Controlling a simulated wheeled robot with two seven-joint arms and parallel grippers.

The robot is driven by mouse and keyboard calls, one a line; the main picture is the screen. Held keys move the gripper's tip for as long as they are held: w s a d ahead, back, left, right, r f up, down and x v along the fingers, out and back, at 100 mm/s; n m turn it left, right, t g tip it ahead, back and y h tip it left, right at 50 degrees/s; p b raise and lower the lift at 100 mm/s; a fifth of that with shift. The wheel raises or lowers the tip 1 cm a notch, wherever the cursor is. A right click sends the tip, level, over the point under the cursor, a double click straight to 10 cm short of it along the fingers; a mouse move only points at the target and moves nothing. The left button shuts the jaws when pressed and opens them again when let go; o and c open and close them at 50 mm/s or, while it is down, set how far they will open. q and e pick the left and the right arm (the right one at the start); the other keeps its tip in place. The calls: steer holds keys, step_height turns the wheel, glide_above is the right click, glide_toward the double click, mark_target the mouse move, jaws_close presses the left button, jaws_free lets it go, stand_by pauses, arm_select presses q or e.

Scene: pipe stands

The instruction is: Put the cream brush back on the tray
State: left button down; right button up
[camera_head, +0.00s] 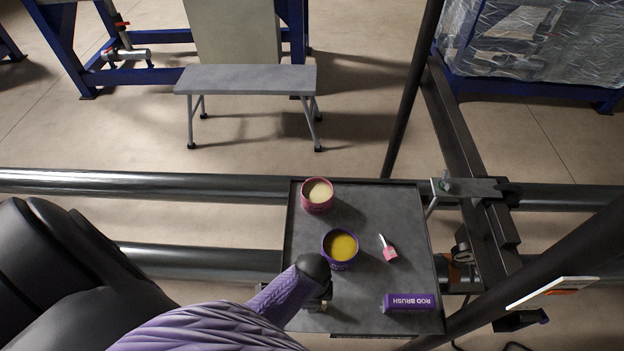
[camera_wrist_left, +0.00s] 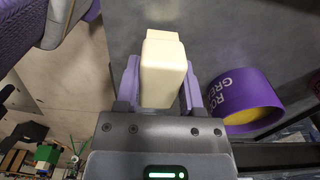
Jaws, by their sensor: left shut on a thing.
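The cream brush (camera_wrist_left: 163,72) shows in the left wrist view as a pale block between the purple fingers of my left gripper (camera_wrist_left: 162,88), which is shut on it. In the head view my left gripper (camera_head: 320,302) is over the front left part of the dark grey tray (camera_head: 390,215), below the purple tin. My arm and gripper hide the cream brush there. The tray surface (camera_wrist_left: 235,35) fills much of the left wrist view. I cannot tell whether the brush touches it. My right gripper is not in view.
On the tray stand a pink tin (camera_head: 317,196), a purple tin (camera_head: 340,247), a small pink brush (camera_head: 389,251) and a purple "ROD BRUSH" box (camera_head: 409,303). The purple tin is close to my left gripper. The tray's upper right part is clear. Dark pipes (camera_head: 150,184) run behind.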

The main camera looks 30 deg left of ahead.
arm_select(q)
steer(key=shift+f+b, duration=0.4)
steer(key=shift+f, duration=0.15)
steer(key=shift+c, duration=0.7)
jaws_free()
step_height(320, 180, up, 5)
steer(key=p, duration=0.5)
steer(key=shift+r+p, duration=0.2)
steer(key=shift+p, duration=0.2)
steer(key=shift+f, duration=0.2)
step_height(320, 180, up, 10)
steer(key=p, duration=0.4)
